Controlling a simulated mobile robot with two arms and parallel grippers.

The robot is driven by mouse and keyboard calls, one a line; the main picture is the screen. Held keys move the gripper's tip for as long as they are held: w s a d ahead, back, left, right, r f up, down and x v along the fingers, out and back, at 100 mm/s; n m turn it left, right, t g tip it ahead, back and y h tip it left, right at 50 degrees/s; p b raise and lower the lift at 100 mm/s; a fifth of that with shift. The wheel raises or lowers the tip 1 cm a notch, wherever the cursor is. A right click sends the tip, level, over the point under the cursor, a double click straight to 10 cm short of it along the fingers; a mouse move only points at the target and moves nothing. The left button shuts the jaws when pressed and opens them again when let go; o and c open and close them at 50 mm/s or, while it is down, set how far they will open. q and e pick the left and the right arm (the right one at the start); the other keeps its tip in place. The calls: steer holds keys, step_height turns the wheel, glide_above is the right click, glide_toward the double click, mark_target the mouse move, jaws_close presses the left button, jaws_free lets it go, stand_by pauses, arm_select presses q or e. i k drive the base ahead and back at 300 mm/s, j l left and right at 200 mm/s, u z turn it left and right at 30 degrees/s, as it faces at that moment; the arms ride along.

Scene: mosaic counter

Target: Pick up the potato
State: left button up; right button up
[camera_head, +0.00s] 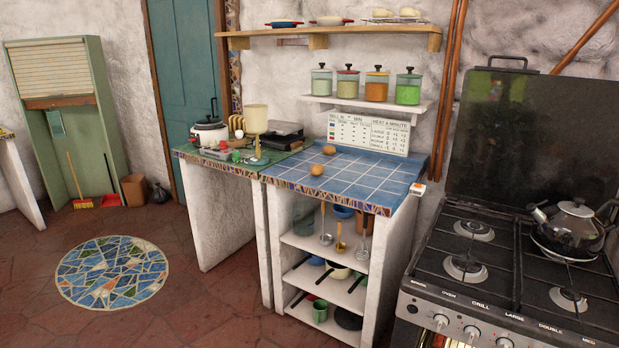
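Two small brown roundish objects that look like potatoes lie on the blue tiled counter (375,178). One potato (329,149) is farther back, and the other potato (317,169) is nearer the counter's front left edge. They lie apart from each other, with bare tile around them. I cannot tell from this distance whether both are potatoes. Neither of my grippers shows in the head view.
A stove (510,260) with a kettle (573,225) stands at the right. Left of the tiles, a green counter holds a rice cooker (209,133) and a cream-coloured scale (256,121). Shelves hang above. The floor with a round mosaic (112,272) is open at the left.

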mark_target(316, 169)
steer(key=i+j+z, duration=0.1)
steer(key=j+z, duration=0.2)
steer(key=j, duration=0.65)
steer(key=j+z, duration=0.3)
steer(key=j, duration=0.65)
steer(key=i+j+z, duration=0.35)
steer(key=i+j, duration=0.15)
steer(key=j, duration=0.2)
steer(key=i+j+z, duration=0.2)
steer(key=j, duration=0.2)
